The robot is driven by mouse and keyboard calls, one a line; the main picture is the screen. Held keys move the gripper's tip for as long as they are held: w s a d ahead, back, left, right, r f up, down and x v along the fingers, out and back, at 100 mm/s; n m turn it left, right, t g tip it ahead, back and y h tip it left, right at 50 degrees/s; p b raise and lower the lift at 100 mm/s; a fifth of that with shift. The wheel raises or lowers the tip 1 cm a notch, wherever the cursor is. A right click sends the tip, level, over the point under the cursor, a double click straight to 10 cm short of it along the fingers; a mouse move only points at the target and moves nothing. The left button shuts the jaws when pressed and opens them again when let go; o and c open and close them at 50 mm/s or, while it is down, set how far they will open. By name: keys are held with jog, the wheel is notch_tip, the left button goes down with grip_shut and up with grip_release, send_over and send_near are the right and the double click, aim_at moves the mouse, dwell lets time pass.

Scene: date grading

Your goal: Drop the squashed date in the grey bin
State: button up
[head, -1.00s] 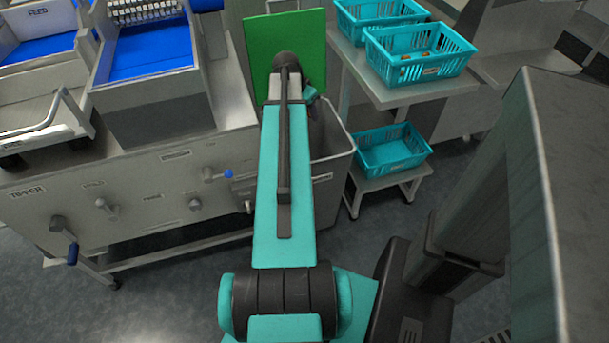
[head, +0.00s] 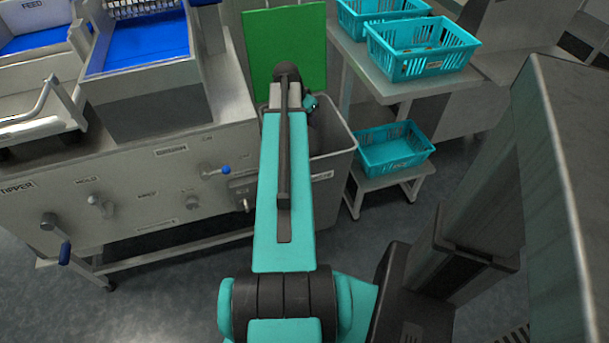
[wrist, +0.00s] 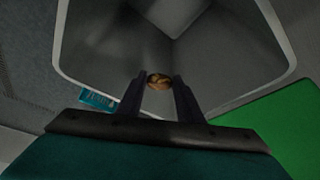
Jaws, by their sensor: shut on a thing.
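In the wrist view my gripper (wrist: 159,84) is shut on a small brown date (wrist: 159,82), held between the two dark fingertips. Its shape is too small to judge closely. Below it the grey bin (wrist: 262,85) opens wide, and the date appears over its interior. In the head view the grey bin (head: 338,158) stands behind my arm, which hides part of its mouth. The fingertips and the date are hidden there.
A green panel (head: 300,45) stands behind the bin. A grey machine (head: 130,190) with levers is at left. Teal baskets (head: 425,65) sit on a table at right, and another teal basket (head: 392,160) is on a low stand beside the bin.

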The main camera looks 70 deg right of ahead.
jog(key=shift+f, duration=0.25)
jog(key=o, duration=0.8)
jog(key=shift+o, duration=0.2)
jog(key=p+v, duration=0.1)
jog(key=v, duration=1.3)
jog(key=shift+f, duration=0.1)
dwell(0.3)
